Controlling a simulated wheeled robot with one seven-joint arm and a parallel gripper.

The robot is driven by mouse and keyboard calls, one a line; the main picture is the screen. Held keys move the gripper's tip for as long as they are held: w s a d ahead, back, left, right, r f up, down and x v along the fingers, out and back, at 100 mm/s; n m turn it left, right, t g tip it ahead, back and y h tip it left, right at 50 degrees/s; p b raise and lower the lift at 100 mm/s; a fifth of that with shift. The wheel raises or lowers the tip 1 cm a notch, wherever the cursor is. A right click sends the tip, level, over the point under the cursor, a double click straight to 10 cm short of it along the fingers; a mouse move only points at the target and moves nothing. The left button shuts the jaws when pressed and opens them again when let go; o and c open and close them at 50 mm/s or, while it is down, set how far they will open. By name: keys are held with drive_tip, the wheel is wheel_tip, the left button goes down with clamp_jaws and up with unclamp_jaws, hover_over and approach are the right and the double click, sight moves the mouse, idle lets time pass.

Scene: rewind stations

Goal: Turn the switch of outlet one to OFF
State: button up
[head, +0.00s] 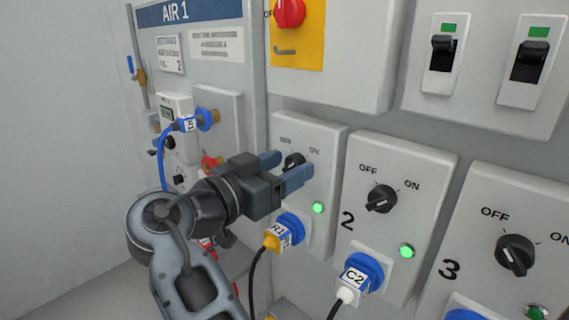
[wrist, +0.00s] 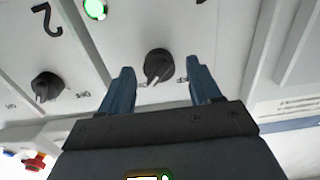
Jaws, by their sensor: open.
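Outlet one is the grey box (head: 321,150) left of the box marked 2, with OFF and ON printed at its top. Its black rotary switch (head: 293,160) is partly hidden by my gripper in the head view. In the wrist view the switch (wrist: 158,64) shows between and just beyond the fingertips, its white mark slanting down-left, seemingly toward ON. My gripper (head: 288,169) is open, with blue fingers either side of the switch; it also shows in the wrist view (wrist: 160,68). I cannot tell whether they touch it. Outlet one's green lamp (head: 318,208) is lit.
Outlet two's switch (head: 381,199) and outlet three's switch (head: 515,255) stand to the right, with plug C2 (head: 362,272) below two. The AIR 1 panel (head: 190,60) is at left.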

drive_tip(key=shift+w, duration=0.1)
drive_tip(key=c, duration=1)
drive_tip(key=shift+c, duration=0.2)
drive_tip(key=n+p, duration=0.1)
drive_tip(key=n, duration=0.3)
drive_tip(key=shift+r+n+p, duration=0.1)
drive_tip(key=shift+n+p, duration=0.2)
drive_tip(key=shift+n, duration=0.1)
drive_tip(key=n+p, duration=0.2)
drive_tip(key=n, duration=0.2)
drive_tip(key=shift+n+p, duration=0.3)
drive_tip(key=shift+p, duration=0.05)
drive_tip(key=n+p, duration=0.4)
drive_tip(key=n, duration=0.1)
drive_tip(key=shift+w+a, duration=0.1)
drive_tip(key=shift+f+n+p, duration=0.2)
drive_tip(key=shift+n+p, duration=1.15)
drive_tip(key=shift+n, duration=0.45)
